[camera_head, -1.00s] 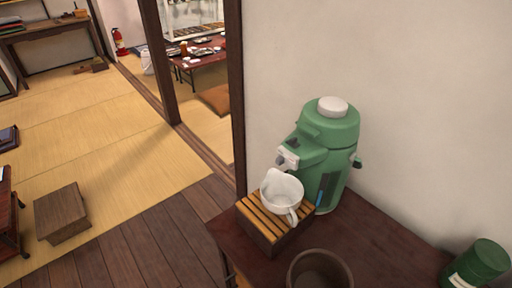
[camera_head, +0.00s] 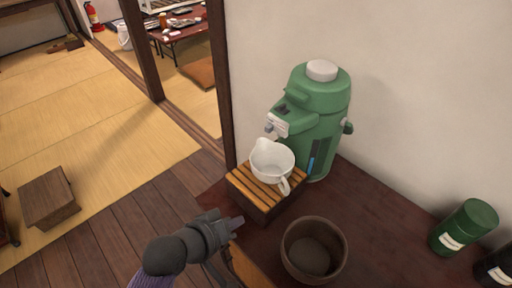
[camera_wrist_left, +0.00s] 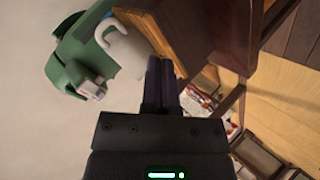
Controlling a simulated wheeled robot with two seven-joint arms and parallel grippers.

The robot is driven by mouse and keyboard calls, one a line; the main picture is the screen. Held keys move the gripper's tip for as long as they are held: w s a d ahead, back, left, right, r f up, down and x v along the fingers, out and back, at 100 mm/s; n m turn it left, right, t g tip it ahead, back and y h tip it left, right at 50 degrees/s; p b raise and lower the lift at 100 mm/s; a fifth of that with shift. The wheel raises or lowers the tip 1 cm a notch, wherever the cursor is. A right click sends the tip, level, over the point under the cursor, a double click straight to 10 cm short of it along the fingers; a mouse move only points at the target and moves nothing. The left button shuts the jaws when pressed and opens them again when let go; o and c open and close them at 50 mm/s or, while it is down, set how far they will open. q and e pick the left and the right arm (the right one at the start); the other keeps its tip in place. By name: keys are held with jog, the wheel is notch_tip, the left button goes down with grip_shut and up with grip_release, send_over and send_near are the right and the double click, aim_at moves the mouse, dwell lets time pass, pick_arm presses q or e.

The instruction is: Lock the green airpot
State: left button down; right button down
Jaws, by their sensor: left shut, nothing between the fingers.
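The green airpot (camera_head: 318,100) stands upright on the dark wooden counter against the wall, with a pale round cap (camera_head: 322,70) on top and a light-coloured spout (camera_head: 277,124) facing left. A small dark part shows on its shoulder above the spout; I cannot tell its lock setting. My left gripper (camera_head: 238,222) is shut and empty, in front of the slatted stand and well apart from the airpot. The airpot also shows at the upper left of the left wrist view (camera_wrist_left: 67,50), beyond the shut fingers (camera_wrist_left: 161,68). My right gripper is not in view.
A white pitcher (camera_head: 267,163) sits on a slatted wooden stand (camera_head: 240,187) under the spout. A brown pot (camera_head: 290,264) stands at the counter's front. A green canister (camera_head: 470,222) and a dark one (camera_head: 497,268) are at the right. Bare counter lies between the airpot and canisters.

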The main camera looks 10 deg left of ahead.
aim_at(269, 129)
pick_arm(q)
jog(key=w+a+r+n+t, duration=0.5)
jog(key=w+r+n+t, duration=0.2)
jog(key=w+r+n, duration=0.2)
jog(key=shift+w+r+n+t+y, duration=0.3)
jog(key=shift+w+r+n+t, duration=0.1)
jog(key=shift+w+n, duration=0.35)
jog(key=shift+s, duration=0.1)
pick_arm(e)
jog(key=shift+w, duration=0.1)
